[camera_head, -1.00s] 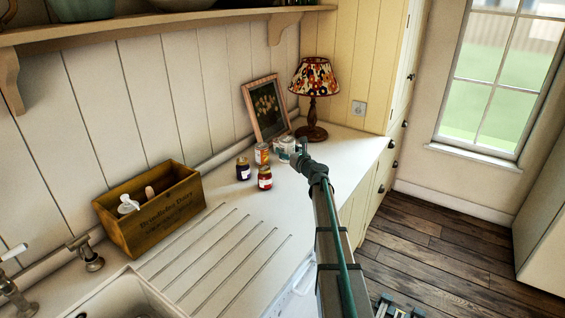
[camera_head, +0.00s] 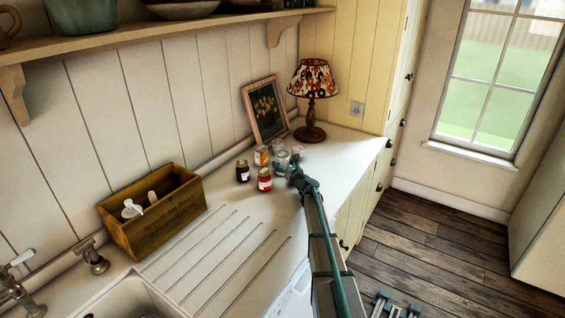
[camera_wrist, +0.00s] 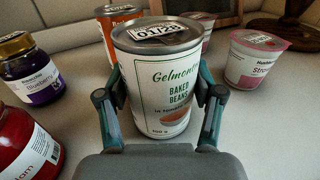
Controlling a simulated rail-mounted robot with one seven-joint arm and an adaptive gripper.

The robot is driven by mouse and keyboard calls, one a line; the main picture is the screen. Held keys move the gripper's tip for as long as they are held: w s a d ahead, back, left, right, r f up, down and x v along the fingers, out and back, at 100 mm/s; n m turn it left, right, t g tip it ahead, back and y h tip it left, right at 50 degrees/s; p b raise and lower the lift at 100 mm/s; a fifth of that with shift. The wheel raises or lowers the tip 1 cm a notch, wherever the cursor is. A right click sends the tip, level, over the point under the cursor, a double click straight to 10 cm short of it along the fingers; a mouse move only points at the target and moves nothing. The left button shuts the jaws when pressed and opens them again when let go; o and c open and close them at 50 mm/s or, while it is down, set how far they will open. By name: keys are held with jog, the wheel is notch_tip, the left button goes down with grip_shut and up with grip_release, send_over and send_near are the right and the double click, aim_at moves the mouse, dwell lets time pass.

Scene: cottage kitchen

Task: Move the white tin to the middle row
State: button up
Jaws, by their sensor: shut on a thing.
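The white tin (camera_wrist: 160,85), labelled baked beans, stands upright in the middle of the wrist view. My gripper (camera_wrist: 160,105) has its two fingers against the tin's left and right sides and is shut on it. In the head view the tin (camera_head: 282,163) shows small among the jars, with my gripper (camera_head: 293,168) at its right side. The tin's base looks to be on or close to the counter; I cannot tell which. No row markings show.
A blueberry jar (camera_wrist: 30,72) and a red jam jar (camera_wrist: 25,145) stand left of the tin. An orange tin (camera_wrist: 118,25) is behind it and a pink yogurt pot (camera_wrist: 258,60) at right. The picture frame (camera_head: 265,110) and lamp (camera_head: 312,85) stand farther back. The counter's right part is clear.

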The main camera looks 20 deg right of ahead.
jog(key=shift+f, duration=0.1)
jog(key=o, duration=1.5)
jog(key=shift+c, duration=0.2)
jog(key=s+b, duration=0.1)
jog(key=s, duration=0.2)
jog(key=s+b, duration=0.1)
jog(key=s, duration=0.3)
jog(key=s+d+b, duration=0.1)
jog(key=s+b, duration=0.1)
jog(key=s, duration=0.2)
jog(key=shift+s+d, duration=0.1)
jog(key=shift+s, duration=0.4)
jog(key=shift+d, duration=0.15)
